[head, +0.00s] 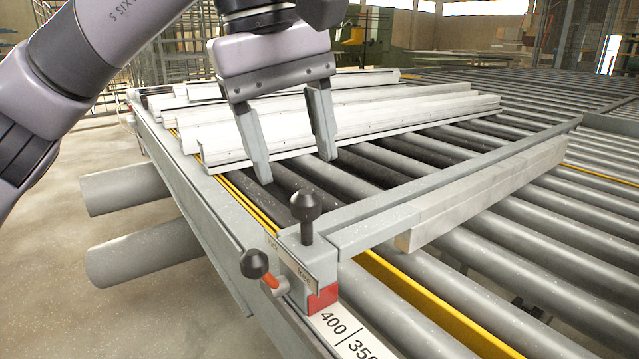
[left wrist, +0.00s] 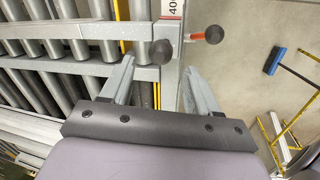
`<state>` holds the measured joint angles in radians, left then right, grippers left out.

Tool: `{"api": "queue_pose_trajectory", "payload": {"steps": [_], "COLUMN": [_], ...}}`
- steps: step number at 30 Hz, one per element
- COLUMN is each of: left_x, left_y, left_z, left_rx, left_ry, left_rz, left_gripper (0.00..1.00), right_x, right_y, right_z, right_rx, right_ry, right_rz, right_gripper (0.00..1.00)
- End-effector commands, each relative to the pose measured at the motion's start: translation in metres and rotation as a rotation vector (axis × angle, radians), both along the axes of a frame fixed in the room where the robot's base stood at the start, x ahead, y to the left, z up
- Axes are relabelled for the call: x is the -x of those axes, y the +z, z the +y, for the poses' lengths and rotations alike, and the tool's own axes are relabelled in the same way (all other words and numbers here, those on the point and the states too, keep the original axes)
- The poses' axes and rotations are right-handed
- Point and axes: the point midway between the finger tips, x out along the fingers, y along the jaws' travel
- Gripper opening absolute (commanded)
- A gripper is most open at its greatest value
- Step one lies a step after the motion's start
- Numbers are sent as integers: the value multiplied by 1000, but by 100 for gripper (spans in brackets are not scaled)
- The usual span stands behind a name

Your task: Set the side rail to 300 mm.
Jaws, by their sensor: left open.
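The side rail (head: 460,180) is a grey bar with a pale strip, lying across the rollers. Its clamp block (head: 305,262) sits on the bench edge, with an upright black knob (head: 305,208) on top. A side lever (head: 255,264) has a black ball and an orange collar; it also shows in the left wrist view (left wrist: 214,34). The block's red part (head: 322,298) stands at the 400 end of the scale (head: 338,332), with 350 partly cut off. My left gripper (head: 296,168) is open and empty, above and behind the knob. In the left wrist view the knob (left wrist: 162,52) appears between the fingers.
Several pale metal profiles (head: 400,112) lie on the rollers behind the gripper. A yellow strip (head: 430,300) runs along the bench. Two large grey cylinders (head: 140,250) jut out at the left. A blue broom (left wrist: 278,60) shows on the open floor.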

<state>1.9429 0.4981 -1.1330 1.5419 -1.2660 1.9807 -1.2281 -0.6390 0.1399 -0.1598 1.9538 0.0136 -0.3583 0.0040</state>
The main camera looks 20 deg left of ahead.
Motion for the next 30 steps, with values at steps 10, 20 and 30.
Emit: {"api": "queue_pose_trajectory", "payload": {"steps": [10, 20, 30], "left_x": [-4, -8, -8], "left_y": [-40, -69, -70], "left_z": [-5, -10, -10], "left_rx": [-10, -7, -6], "left_ry": [1, 2, 2], "left_rz": [-3, -5, -5], "left_gripper": [61, 61, 28], "right_x": [7, 5, 3], "right_y": [-8, -5, -4], "right_z": [0, 1, 1], "right_rx": [-1, -3, -5], "right_ry": [-1, 1, 2], "right_rz": [18, 11, 8], "right_gripper": [43, 43, 43]}}
